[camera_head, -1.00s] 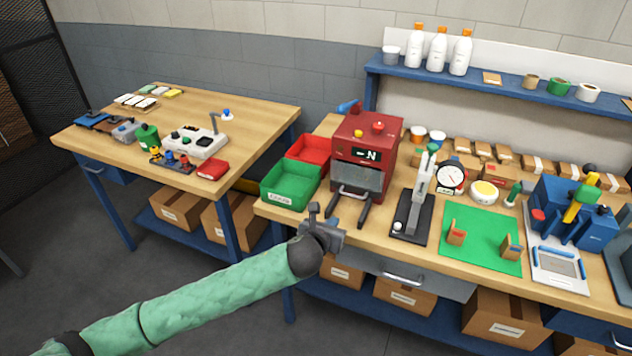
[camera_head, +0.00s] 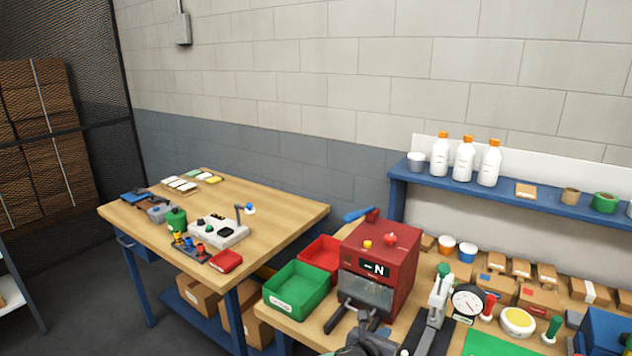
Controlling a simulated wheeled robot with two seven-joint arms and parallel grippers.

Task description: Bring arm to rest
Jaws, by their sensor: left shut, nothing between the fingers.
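My left gripper (camera_head: 370,343) shows only in part at the bottom edge of the head view, as a dark grey shape. It is shut and empty, in front of the red machine (camera_head: 396,250) and its two dark prongs. The rest of my left arm is below the picture. My right gripper is not in view.
A green bin (camera_head: 297,289) and a red bin (camera_head: 322,254) stand left of the red machine. A press stand (camera_head: 437,300) and a dial gauge (camera_head: 467,302) stand to its right. A wooden table (camera_head: 270,213) at the left holds small devices. White bottles (camera_head: 463,160) stand on a blue shelf.

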